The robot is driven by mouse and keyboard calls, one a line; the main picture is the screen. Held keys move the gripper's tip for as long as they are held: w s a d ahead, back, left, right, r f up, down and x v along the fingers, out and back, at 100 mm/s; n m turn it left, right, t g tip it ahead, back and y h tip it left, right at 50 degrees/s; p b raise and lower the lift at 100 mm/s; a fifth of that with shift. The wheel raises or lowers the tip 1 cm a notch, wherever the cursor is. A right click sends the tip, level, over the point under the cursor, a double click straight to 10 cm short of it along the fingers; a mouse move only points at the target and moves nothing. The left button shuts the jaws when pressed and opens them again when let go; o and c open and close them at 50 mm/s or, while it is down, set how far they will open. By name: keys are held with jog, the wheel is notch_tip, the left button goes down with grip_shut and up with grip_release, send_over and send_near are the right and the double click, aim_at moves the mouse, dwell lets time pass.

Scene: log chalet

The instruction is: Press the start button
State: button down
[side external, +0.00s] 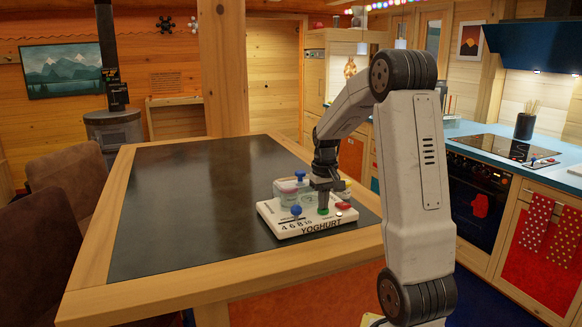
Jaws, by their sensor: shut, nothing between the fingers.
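A white appliance (310,228) marked "YOGHURT" lies on the dark table top. A green button (323,211) shows on its front panel, with a red button (343,206) to its right. A blue-topped lever (296,210) stands to the left, beside the numbers. My gripper (323,205) points down with its fingers shut and empty, directly over the green button. Its tips look at or very near the button; I cannot tell whether they touch or press it. The fingers partly hide the panel behind them.
Pale jars (287,190) and another blue knob (299,175) sit at the back of the appliance. The table (190,200) is bare to the left. Brown chairs (65,185) stand along its left side. A kitchen counter (560,155) is at the right.

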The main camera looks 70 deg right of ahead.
jog(key=shift+r, duration=0.95)
jog(key=shift+r, duration=0.1)
jog(key=shift+r, duration=2.4)
jog(key=w+a+f, duration=0.1)
jog(key=a+f, duration=0.1)
jog(key=a, duration=0.2)
jog(key=w+a+f+n+g, duration=0.1)
jog(key=a+f, duration=0.1)
jog(key=a, duration=0.2)
jog(key=w+a+f+n+y, duration=0.1)
jog(key=a, duration=0.3)
jog(key=shift+w+a+f, duration=0.25)
jog(key=shift+a+f, duration=0.15)
jog(key=a+f, duration=0.1)
jog(key=a, duration=0.3)
jog(key=s+a+f+n+g, duration=0.1)
jog(key=a+f, duration=0.1)
jog(key=a, duration=0.2)
jog(key=s+a+f+n, duration=0.1)
jog(key=a+f, duration=0.1)
jog(key=a, duration=0.2)
jog(key=shift+s+g, duration=0.2)
jog(key=shift+g, duration=0.2)
jog(key=w+a+f+n+t+h, duration=0.1)
jog(key=w+a+f+n+t, duration=0.1)
jog(key=a+f+n+t, duration=0.2)
jog(key=shift+w+a+f+n+t, duration=0.25)
jog(key=shift+w+a+n+t, duration=0.35)
jog(key=shift+a, duration=1.25)
